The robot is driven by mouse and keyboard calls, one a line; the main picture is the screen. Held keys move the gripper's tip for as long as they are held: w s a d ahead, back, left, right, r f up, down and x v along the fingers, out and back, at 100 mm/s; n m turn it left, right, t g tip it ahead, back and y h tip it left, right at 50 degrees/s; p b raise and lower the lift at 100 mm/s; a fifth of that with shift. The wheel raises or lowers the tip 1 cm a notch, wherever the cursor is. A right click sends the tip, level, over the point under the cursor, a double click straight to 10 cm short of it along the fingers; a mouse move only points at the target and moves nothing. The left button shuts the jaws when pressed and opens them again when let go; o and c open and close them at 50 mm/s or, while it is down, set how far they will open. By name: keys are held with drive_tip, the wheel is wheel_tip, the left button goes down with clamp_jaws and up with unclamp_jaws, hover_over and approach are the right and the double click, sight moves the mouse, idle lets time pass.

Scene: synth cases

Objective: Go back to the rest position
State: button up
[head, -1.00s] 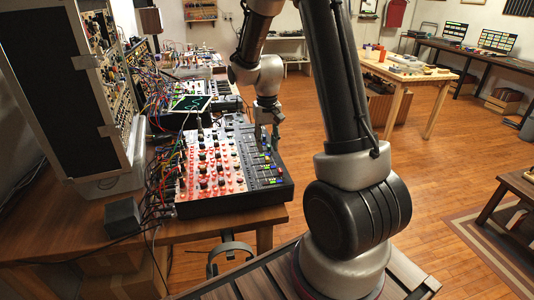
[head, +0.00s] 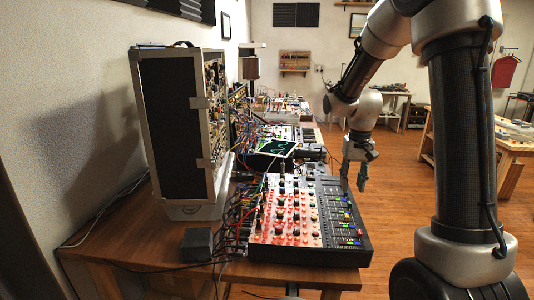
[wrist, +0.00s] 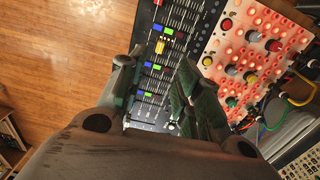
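My gripper (head: 354,186) hangs pointing down over the right, fader side of the mixer (head: 310,258) in the head view. In the wrist view my gripper (wrist: 156,78) shows its two fingers apart with nothing between them. Below them lie the mixer's black fader strip (wrist: 181,22) with blue, green and yellow caps and its lit red knob panel (wrist: 262,50). I cannot tell the exact height of the fingertips above the faders. My arm rises from the lower right of the head view.
The wooden desk (head: 130,238) carries a black modular case (head: 176,120), a small screen (head: 277,148), a grey box (head: 197,244) and many patch cables (head: 236,214). A wooden table (head: 511,147) stands at the right. Open wood floor (head: 400,175) lies right of the desk.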

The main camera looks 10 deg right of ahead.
drive_tip(key=s+a+r+n+t, duration=0.1)
drive_tip(key=s+r+t, duration=0.1)
drive_tip(key=s+r, duration=0.5)
drive_tip(key=s+a+r+n+t, duration=0.1)
drive_tip(key=s+r, duration=0.6)
drive_tip(key=s, duration=1)
drive_tip(key=shift+s+a+r+n+t, duration=0.2)
drive_tip(key=shift+a+n+t, duration=0.1)
drive_tip(key=shift+n+t, duration=0.3)
idle(1.2)
